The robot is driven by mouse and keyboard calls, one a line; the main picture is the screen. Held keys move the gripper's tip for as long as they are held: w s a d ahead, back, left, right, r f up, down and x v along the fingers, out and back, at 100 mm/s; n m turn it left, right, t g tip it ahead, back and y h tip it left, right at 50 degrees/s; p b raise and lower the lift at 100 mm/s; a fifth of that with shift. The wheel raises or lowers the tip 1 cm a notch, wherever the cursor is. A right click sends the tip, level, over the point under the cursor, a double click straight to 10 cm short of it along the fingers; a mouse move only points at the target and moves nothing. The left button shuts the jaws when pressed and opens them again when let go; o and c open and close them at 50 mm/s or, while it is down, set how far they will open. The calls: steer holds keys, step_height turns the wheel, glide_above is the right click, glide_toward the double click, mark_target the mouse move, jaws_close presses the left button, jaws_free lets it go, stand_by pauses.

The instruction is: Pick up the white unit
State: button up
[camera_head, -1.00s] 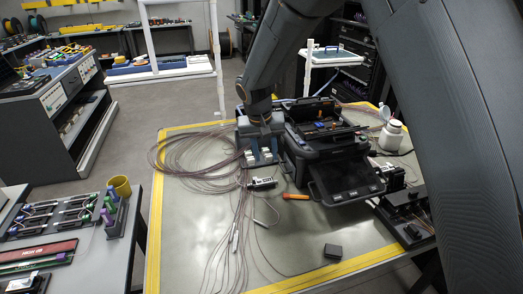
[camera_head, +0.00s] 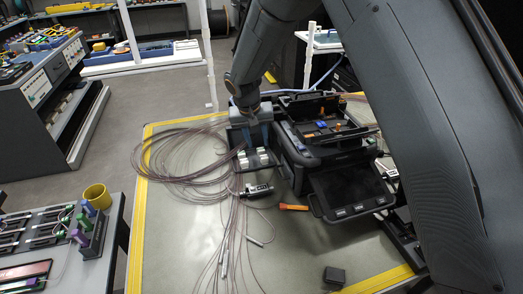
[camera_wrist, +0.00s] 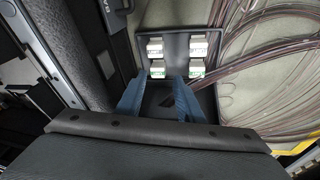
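Several small white units (camera_wrist: 157,70) sit in two rows in a dark tray (camera_wrist: 176,34); they have greenish marks. They also show small in the head view (camera_head: 263,157). My gripper (camera_wrist: 160,79) has blue fingers, spread apart with a gap between them. Its fingertips are near the lower-left white unit in the wrist view, which shows just beyond and between them. I cannot tell if they touch it. In the head view my gripper (camera_head: 251,143) points down over the tray from behind.
Coils of thin cable (camera_head: 180,165) lie left of the tray. A black splicing machine (camera_head: 325,150) with a tilted screen stands close on the right. An orange-handled tool (camera_head: 294,207) and a small black box (camera_head: 334,275) lie in front. The mat's front is mostly clear.

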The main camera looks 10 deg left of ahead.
mark_target(261, 150)
steer(key=shift+p+x, duration=0.85)
steer(key=shift+x, duration=1.5)
steer(key=shift+d, duration=0.15)
jaws_close()
